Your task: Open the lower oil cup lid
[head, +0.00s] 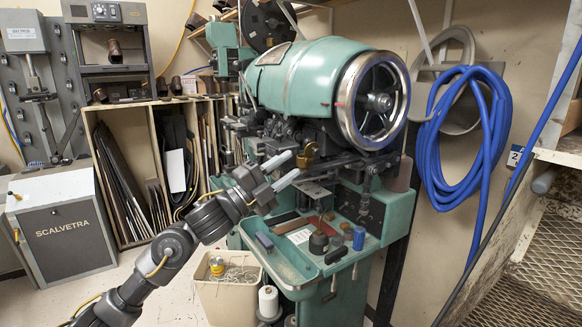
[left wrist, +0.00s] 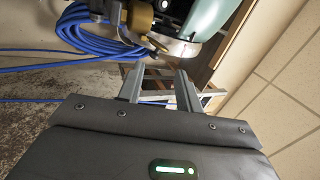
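A small brass fitting that looks like the oil cup (head: 308,155) sits low on the front of the green stitching machine (head: 312,80), left of and below its handwheel. Its lid is too small to make out, so I cannot tell its state. My left gripper (head: 294,163) is just left of the brass cup, with its two pale fingers spread and pointing right towards it. Nothing is between the fingers. In the left wrist view the fingers (left wrist: 160,78) are apart and empty, and a brass part (left wrist: 139,18) shows beyond them at the top. My right gripper is not in view.
The large handwheel (head: 375,101) is above right of the cup. A green tray (head: 296,277) with small bottles is below. A blue hose coil (head: 430,165) hangs on the wall at right. A cream bin (head: 228,300) stands under my left arm.

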